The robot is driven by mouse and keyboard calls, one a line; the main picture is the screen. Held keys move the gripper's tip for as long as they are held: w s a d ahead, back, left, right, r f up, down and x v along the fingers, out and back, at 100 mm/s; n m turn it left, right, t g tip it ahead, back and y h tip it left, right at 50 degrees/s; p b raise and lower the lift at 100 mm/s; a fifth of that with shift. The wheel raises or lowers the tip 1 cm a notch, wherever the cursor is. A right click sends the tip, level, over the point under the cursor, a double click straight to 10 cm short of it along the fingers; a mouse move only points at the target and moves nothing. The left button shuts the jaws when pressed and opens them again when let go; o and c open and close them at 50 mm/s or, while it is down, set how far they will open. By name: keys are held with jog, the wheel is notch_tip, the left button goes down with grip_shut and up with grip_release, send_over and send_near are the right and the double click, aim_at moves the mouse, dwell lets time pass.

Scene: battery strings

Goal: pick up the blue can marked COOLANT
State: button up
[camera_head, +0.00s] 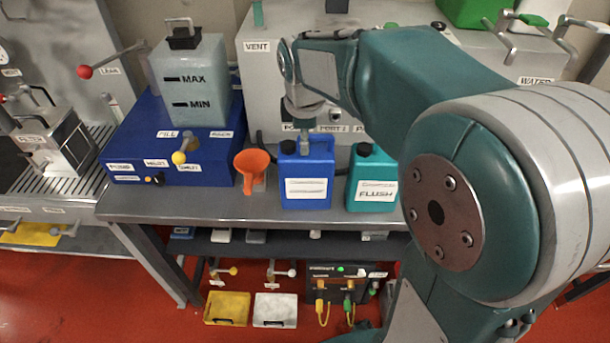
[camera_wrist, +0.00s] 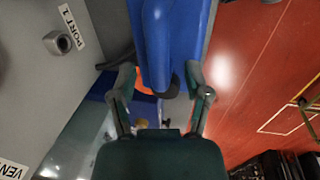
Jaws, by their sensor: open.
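The blue can (camera_head: 306,190) stands upright on the grey bench, with a black cap at its top left and a white label whose text I cannot read. In the head view my gripper (camera_head: 305,143) points down over the top of the can, its fingers partly hidden by my arm and the can. In the wrist view the blue can (camera_wrist: 175,42) reaches down between the two open fingers of my gripper (camera_wrist: 161,93). Small gaps seem to show beside the can; contact is not clear.
A teal can marked FLUSH (camera_head: 375,185) stands close on the right. An orange funnel (camera_head: 252,168) stands on the left, near a blue pump box (camera_head: 170,150) carrying a MAX/MIN tank (camera_head: 195,85). A grey cabinet (camera_head: 270,75) with ports is behind. The bench's front edge is close.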

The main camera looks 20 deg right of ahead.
jog(key=shift+d+f, duration=0.1)
jog(key=shift+f, duration=0.05)
grip_shut()
jog(key=shift+w+r, duration=0.1)
jog(key=shift+r, duration=0.1)
